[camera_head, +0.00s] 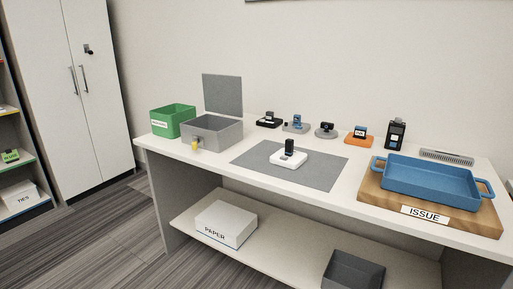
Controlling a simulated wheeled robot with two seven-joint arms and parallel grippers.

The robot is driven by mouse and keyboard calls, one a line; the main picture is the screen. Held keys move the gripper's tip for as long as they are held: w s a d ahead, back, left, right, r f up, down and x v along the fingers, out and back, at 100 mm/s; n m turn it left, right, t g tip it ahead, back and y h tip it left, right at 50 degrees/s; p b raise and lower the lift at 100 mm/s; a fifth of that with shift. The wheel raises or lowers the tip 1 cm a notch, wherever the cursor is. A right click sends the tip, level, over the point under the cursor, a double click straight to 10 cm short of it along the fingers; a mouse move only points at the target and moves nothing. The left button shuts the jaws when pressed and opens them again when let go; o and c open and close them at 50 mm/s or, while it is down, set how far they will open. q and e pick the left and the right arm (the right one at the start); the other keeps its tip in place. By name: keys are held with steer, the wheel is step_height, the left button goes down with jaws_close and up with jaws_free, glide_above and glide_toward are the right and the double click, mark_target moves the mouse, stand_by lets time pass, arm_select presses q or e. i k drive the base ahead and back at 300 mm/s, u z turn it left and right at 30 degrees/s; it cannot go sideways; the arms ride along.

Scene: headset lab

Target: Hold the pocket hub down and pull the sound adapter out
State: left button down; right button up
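A small white box with a black upright piece in it sits on the grey mat (258,168) in the middle of the table. The white box (289,161) looks like the pocket hub. The black piece (289,147) stands upright on its top and may be the sound adapter. Other small devices stand in a row behind, including a black one (268,120) and a grey one with a blue piece (296,124). Neither of my grippers is in view.
A green bin (172,121) and an open grey box (212,133) with its lid raised stand at the left. A blue tray (430,179) on a wooden board marked ISSUE (376,196) fills the right end. Bare table lies around the mat.

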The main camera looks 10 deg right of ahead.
mark_target(290, 143)
steer(key=u, duration=0.4)
steer(key=i, duration=1.3)
steer(key=z, duration=0.85)
steer(key=i, duration=0.95)
steer(key=z, duration=1)
steer(key=k, duration=0.5)
steer(key=z, duration=0.05)
steer(key=i, duration=0.5)
